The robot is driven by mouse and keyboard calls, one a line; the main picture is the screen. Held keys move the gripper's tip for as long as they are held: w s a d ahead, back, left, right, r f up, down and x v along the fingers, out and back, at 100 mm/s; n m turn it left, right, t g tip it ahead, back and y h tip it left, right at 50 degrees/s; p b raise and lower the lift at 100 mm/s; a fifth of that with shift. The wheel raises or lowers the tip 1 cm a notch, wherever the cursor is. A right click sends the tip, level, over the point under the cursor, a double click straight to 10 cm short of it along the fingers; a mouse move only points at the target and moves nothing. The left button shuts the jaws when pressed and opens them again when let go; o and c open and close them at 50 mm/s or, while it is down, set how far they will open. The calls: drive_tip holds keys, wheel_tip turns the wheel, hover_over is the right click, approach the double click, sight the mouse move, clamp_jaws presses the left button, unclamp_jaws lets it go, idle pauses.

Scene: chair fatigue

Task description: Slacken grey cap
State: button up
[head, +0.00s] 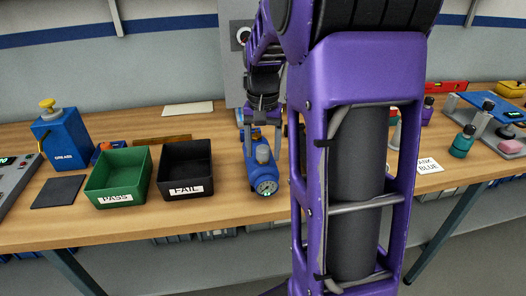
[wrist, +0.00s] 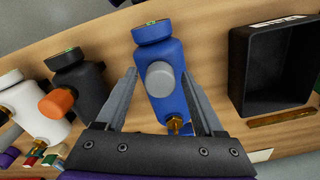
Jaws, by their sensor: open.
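The grey cap (wrist: 160,79) is a round knob on the side of a blue bottle-shaped device (wrist: 160,55) with a dark round end and a brass fitting. In the wrist view my gripper (wrist: 159,74) is open, with one finger on each side of the blue device and the cap between them. No finger visibly touches the cap; the exact gap is unclear. In the head view the blue device (head: 265,176) stands on the bench right of the FAIL bin, its gauge facing front. My arm partly hides the area behind and right of it.
A black device with an orange cap (wrist: 61,102) and a white device (wrist: 38,110) lie left in the wrist view. The black FAIL bin (head: 187,191) and green PASS bin (head: 99,190) stand left in the head view. Bare bench (head: 225,205) shows between FAIL bin and device.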

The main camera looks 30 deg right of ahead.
drive_tip(key=shift+m+p, duration=0.35)
drive_tip(key=shift+m, duration=1.65)
drive_tip(key=shift+c, duration=0.2)
clamp_jaws()
drive_tip(key=n, duration=0.4)
drive_tip(key=shift+p, duration=0.35)
drive_tip(key=n, duration=0.4)
